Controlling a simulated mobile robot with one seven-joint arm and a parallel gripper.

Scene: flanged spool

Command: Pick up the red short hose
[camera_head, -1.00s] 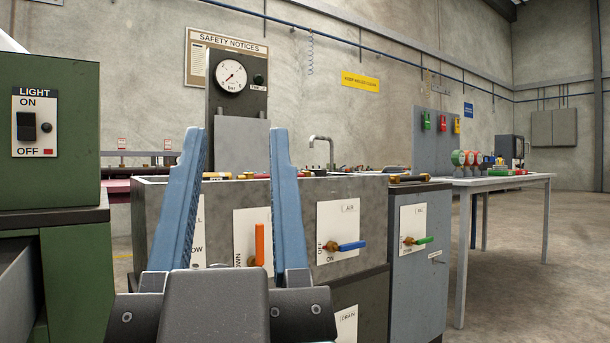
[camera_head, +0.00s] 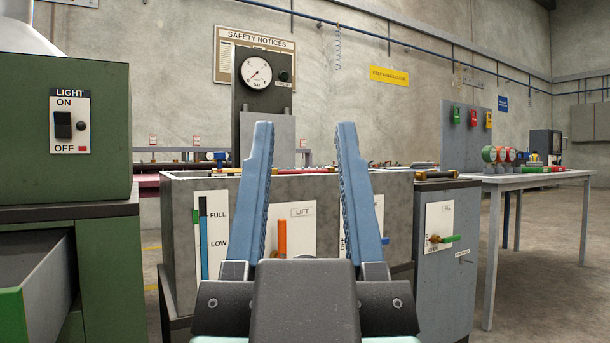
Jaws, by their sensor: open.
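My gripper (camera_head: 305,130) is open and empty, its two blue fingers pointing up in front of the grey sink cabinet (camera_head: 182,270). A thin red piece (camera_head: 317,170) shows between the fingers on the cabinet's top edge, farther away than the fingertips. It may be the red short hose, but it is too small and low in the view to tell. Another red piece (camera_head: 537,170) lies on the table at the right, beside green parts. The fingers touch none of these. The fingers hide part of the cabinet top.
A green machine (camera_head: 105,240) with a light switch and an open drawer (camera_head: 35,275) stands close on the left. A grey cabinet (camera_head: 445,280) with a green-handled valve and a light table (camera_head: 540,180) stand to the right. Floor is clear at the far right.

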